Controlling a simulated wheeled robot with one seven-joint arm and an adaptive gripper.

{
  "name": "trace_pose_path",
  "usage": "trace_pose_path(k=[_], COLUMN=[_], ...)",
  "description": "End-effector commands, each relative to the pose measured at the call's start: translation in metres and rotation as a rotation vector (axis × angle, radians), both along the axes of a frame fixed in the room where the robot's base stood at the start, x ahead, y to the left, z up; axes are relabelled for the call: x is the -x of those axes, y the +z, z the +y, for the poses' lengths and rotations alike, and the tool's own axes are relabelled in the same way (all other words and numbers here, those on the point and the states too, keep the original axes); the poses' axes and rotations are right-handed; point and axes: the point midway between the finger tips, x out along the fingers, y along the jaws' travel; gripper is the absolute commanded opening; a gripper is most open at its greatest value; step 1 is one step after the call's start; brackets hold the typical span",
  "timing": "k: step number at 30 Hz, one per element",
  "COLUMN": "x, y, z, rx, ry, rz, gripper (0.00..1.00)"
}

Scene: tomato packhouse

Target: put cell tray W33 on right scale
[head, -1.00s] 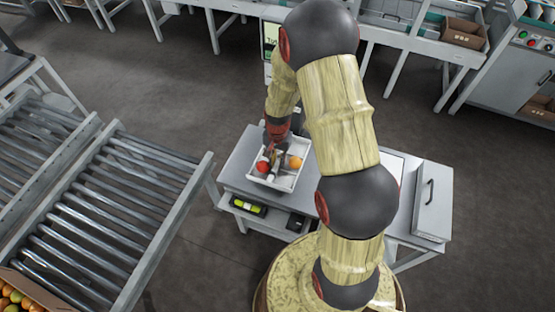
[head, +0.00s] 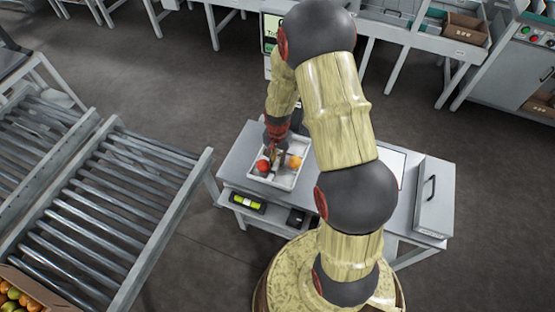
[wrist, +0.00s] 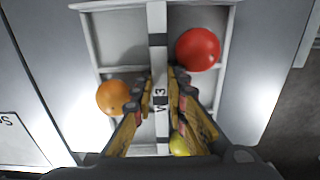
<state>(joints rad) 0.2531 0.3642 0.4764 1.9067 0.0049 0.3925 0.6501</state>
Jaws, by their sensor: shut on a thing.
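Cell tray W33 (head: 288,186) is a white divided tray at the left part of a grey table, behind my arm in the head view. In the wrist view its centre bar (wrist: 157,20) carries a label, partly hidden, reading "W" and "3". My gripper (wrist: 160,80) is shut on that bar. A red tomato (wrist: 198,49), an orange tomato (wrist: 113,97) and a yellow one (wrist: 179,145) lie in its cells. I cannot tell whether the tray touches the table. I cannot make out the right scale for certain; my arm covers the table's middle.
The grey table (head: 238,165) has a lower shelf with a yellow-green item (head: 247,203). A grey box with a handle (head: 434,198) stands at its right end. A roller conveyor (head: 110,210) stands at left, with a fruit carton (head: 30,290) in the corner. Dark floor lies behind.

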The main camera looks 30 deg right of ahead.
Motion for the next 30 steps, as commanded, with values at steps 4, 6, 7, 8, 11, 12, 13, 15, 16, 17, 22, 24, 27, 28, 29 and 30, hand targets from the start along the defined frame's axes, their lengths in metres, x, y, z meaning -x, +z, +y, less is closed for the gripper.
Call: trace_pose_path(k=[4,6,7,8,11,12,13,15,16,17,22,24,27,28,29,30], x=[-0.0003,-0.0003,-0.0003,-0.0003,-0.0004,-0.0005,-0.0005,-0.0003,-0.0003,-0.0003,-0.0001,-0.0001,0.0,0.0,0.0,0.0003], y=[-0.0014,-0.0023,-0.0028,-0.0032,-0.0046,-0.0043,-0.0042,-0.0042,-0.0042,-0.0042,-0.0043,-0.0044,-0.0044,-0.0044,-0.0044,-0.0047], z=[-0.0001,-0.0001,-0.0001,-0.0001,-0.0001,-0.0001,-0.0001,-0.0001,-0.0001,-0.0001,0.0,-0.0001,0.0,0.0,0.0,0.0001], rx=[0.001,0.001,0.001,0.001,0.001,0.0,0.0,0.001,0.001,0.0,0.0,0.0,0.0,0.0,0.0,0.0], ry=[0.0,0.0,0.0,0.0,0.0,0.0,0.0,0.0,0.0,0.0,0.0,0.0,0.0,0.0,0.0,0.0], rz=[-0.001,-0.001,-0.001,-0.001,-0.001,-0.001,-0.001,-0.001,-0.001,0.0,0.0,0.0,0.0,0.0,0.0,0.001], gripper=[0.0,0.0,0.0,0.0,0.0,0.16,0.18,0.22,0.23,0.25,0.35,0.36,0.36,0.36,0.36,0.33])
